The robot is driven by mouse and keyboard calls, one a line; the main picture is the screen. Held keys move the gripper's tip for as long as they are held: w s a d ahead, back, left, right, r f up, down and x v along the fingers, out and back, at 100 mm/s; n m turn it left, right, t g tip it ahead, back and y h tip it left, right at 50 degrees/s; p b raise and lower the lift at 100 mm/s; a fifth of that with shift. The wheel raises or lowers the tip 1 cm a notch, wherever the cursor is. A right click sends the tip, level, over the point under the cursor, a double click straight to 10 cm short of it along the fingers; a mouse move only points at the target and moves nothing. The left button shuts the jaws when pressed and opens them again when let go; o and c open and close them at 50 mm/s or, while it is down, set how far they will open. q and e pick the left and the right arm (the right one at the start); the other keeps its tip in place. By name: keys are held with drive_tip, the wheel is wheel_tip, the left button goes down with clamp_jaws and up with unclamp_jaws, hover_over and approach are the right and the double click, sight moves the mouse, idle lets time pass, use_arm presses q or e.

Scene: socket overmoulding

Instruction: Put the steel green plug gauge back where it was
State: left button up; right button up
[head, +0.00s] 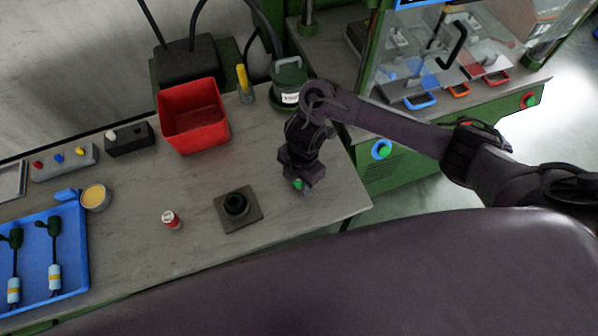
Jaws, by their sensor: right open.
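My right gripper (302,182) points down over the right end of the grey bench, its arm coming in from the right. It is open. A small green part (298,184), probably the steel green plug gauge, shows at its fingertips; the fingers hide most of it, and I cannot tell whether they touch it. A square dark plate with a round black holder (237,205) lies to the left of the gripper. My left gripper is not in view.
A small red-and-white piece (171,219) stands left of the plate. A red bin (193,115), a green canister (288,85) and a yellow-handled tool (244,84) stand behind. A blue tray (68,215) holds cabled parts at left. The bench front between tray and plate is mostly clear.

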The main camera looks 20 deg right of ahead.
drive_tip(key=r+p, duration=0.1)
drive_tip(key=r, duration=0.2)
drive_tip(key=r+p, duration=0.1)
drive_tip(key=r, duration=0.3)
drive_tip(key=d+r+p, duration=0.1)
drive_tip(key=r, duration=0.2)
drive_tip(key=shift+w+r+p, duration=0.35)
drive_tip(key=shift+w+r, duration=0.05)
drive_tip(key=shift+d+r, duration=0.1)
drive_tip(key=shift+r, duration=0.55)
